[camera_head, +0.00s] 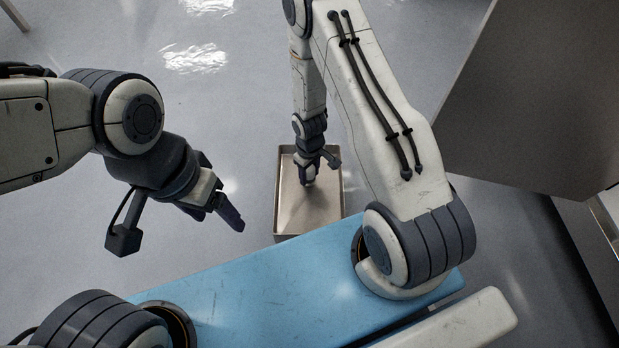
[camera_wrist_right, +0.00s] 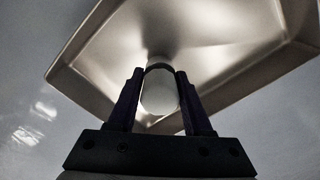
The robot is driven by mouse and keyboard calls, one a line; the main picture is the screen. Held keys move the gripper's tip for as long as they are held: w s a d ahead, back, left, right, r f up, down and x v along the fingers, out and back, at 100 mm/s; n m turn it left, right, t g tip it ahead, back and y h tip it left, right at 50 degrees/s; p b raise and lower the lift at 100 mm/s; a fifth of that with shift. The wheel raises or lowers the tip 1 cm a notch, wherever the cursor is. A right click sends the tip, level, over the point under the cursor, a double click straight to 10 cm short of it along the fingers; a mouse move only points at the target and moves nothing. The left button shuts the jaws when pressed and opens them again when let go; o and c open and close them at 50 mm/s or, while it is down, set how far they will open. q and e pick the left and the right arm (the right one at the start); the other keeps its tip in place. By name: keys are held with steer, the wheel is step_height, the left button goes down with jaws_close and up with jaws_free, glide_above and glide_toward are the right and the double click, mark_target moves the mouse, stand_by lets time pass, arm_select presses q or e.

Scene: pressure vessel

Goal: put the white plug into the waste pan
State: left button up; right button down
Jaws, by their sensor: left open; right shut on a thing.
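The white plug (camera_wrist_right: 160,92) is between the two fingers of my right gripper (camera_wrist_right: 161,88) in the right wrist view, and the gripper is shut on it. The waste pan (camera_head: 327,212) is a shallow metal tray on the floor in the middle of the head view. It also shows behind the plug in the right wrist view (camera_wrist_right: 95,50). In the head view my right gripper (camera_head: 307,180) points down over the pan, and the plug is too small to make out there. I cannot tell whether the plug touches the pan. My left gripper (camera_head: 230,213) is open and empty, left of the pan.
A large grey panel or box (camera_head: 545,95) stands at the right of the head view. The grey floor (camera_head: 230,110) is clear left of the pan.

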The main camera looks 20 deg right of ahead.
steer(key=shift+f, duration=0.55)
arm_select(q)
steer(key=shift+f, duration=0.45)
arm_select(e)
steer(key=shift+r, duration=0.15)
steer(key=shift+c, duration=1.6)
jaws_free()
steer(key=shift+f, duration=0.2)
arm_select(q)
steer(key=shift+f, duration=0.2)
